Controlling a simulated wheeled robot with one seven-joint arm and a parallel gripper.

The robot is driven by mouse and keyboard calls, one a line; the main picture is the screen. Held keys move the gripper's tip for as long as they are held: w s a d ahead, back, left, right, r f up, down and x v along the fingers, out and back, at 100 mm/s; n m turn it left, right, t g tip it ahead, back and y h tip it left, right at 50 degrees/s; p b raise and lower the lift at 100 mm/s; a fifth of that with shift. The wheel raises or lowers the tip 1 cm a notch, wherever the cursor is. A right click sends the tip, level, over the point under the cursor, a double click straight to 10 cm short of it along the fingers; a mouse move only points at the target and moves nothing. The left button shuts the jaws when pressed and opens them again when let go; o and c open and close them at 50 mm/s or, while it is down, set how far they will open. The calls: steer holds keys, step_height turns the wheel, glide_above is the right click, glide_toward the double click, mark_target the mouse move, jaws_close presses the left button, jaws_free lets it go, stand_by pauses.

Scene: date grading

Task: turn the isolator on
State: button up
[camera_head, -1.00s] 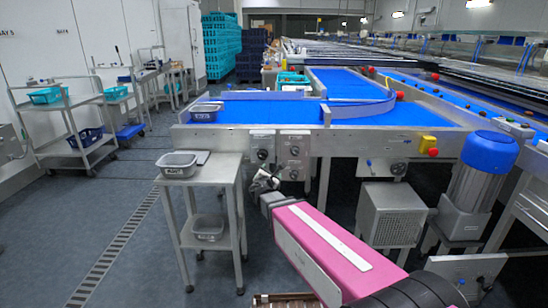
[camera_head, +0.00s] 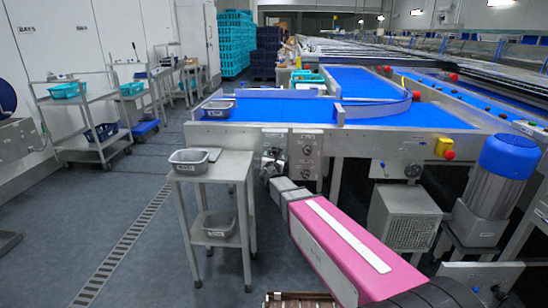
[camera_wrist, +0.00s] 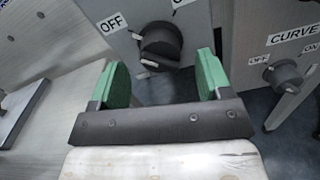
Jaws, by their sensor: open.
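A black rotary knob (camera_wrist: 160,45) sits on a grey panel in the wrist view, with an OFF label at its upper left and a partly cut-off label at its upper right. A small white mark shows at its lower left edge. Its name plate is out of view, so I cannot tell whether it is the isolator. My gripper (camera_wrist: 157,68) is open, its green pads on either side of the knob in the picture; contact cannot be told. In the head view my gripper (camera_head: 271,166) is at the conveyor's front panels, hiding part of the left one.
A second knob (camera_wrist: 284,76), labelled CURVE with OFF and ON, is to the right. A steel stand (camera_head: 216,173) with a grey tub (camera_head: 190,162) is left of my arm. A boxy vented unit (camera_head: 405,218) and a blue-capped motor (camera_head: 508,160) are on the right. Floor at left is open.

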mark_target(274, 154)
steer(key=shift+w, duration=1.2)
steer(key=c, duration=0.9)
